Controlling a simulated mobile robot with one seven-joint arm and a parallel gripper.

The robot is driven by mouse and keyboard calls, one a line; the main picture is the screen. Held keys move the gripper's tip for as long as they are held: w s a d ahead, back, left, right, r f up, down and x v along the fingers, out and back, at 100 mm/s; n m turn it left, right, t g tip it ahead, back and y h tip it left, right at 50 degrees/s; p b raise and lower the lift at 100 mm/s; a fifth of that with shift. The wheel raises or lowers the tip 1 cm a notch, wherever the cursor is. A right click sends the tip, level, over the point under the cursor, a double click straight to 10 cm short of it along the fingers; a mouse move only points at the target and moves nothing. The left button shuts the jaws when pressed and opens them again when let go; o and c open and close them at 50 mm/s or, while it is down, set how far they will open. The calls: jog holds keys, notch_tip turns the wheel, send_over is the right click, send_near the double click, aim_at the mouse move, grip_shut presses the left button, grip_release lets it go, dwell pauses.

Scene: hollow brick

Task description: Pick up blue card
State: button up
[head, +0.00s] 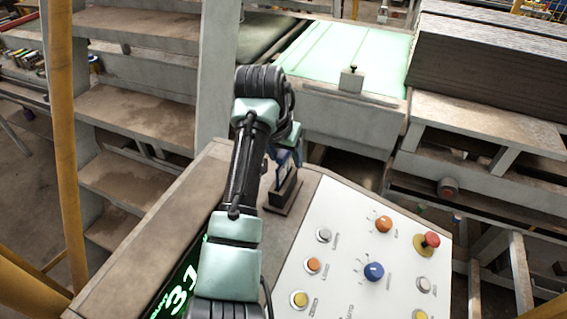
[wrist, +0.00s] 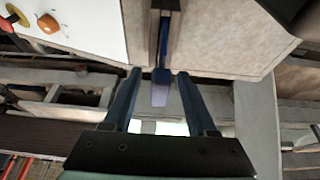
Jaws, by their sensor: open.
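The blue card (wrist: 163,76) shows edge-on in the wrist view, with a paler end toward my gripper. It lies between the two fingertips of my gripper (wrist: 159,72), which is open with a gap on both sides of the card. In the head view, a dark holder (head: 284,194) stands on the console, and my gripper (head: 284,155) is just above it, largely hidden behind my arm. I cannot clearly tell card from fingers there. The card's far end runs into the holder.
A white control panel (head: 335,280) with several knobs and a red button (head: 431,240) lies right of the holder. Grey stairs (head: 130,110) stand at left. A pale green conveyor (head: 345,50) and stacked dark boards (head: 490,55) are behind.

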jog(key=shift+w+d+f, duration=0.1)
jog(key=shift+w+f, duration=0.05)
jog(key=shift+f, duration=0.45)
grip_shut()
jog(key=shift+r, duration=0.1)
